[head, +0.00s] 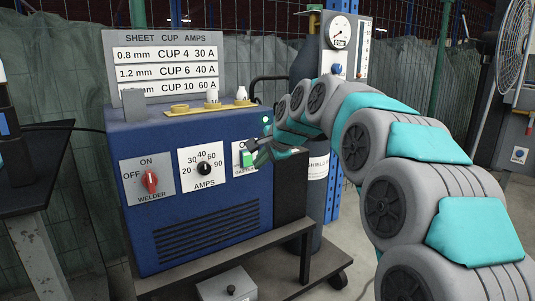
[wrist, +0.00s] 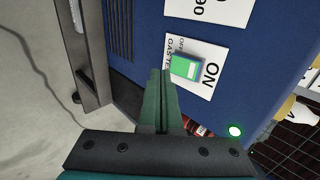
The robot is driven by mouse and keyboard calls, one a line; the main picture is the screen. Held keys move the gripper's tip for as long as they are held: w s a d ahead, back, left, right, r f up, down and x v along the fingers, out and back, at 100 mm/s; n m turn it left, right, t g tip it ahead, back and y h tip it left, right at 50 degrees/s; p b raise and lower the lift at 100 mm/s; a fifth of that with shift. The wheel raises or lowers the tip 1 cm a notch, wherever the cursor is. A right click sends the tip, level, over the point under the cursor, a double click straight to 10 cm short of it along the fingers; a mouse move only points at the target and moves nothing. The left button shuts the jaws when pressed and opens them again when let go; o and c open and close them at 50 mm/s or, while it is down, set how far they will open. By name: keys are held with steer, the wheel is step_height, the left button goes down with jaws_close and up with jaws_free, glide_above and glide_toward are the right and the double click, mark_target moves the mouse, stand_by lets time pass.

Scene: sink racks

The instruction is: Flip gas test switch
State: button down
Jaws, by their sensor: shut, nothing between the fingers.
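The gas test switch is a green rocker on a white plate on the front of the blue welder (head: 190,215). In the wrist view the green switch (wrist: 186,67) is seen turned sideways, with ON at the right and OFF at the left. In the head view the switch (head: 246,159) is partly covered by my gripper (head: 256,156). My gripper is shut and empty; in the wrist view its fingertips (wrist: 160,72) are close beside the switch, near its OFF side. I cannot tell whether they touch it. A green lamp (head: 265,121) is lit on the welder.
The red welder knob (head: 150,182) and the black amps knob (head: 204,168) are left of the switch. Small cups (head: 212,97) stand on the welder's top before a settings sign (head: 165,55). A gas cylinder with a gauge (head: 340,30) stands behind my arm.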

mark_target(248, 162)
steer(key=shift+w+a+f, duration=0.15)
steer(key=shift+w+a, duration=0.45)
steer(key=shift+w, duration=0.25)
steer(key=shift+w+a+f, duration=0.1)
steer(key=shift+w+a, duration=0.45)
steer(key=shift+w, duration=0.25)
steer(key=shift+f+t+b, duration=0.25)
steer(key=shift+t+b, duration=0.05)
steer(key=shift+b, duration=0.05)
steer(key=shift+w+r+y, duration=0.15)
steer(key=shift+y, duration=0.15)
steer(key=shift+r, duration=0.1)
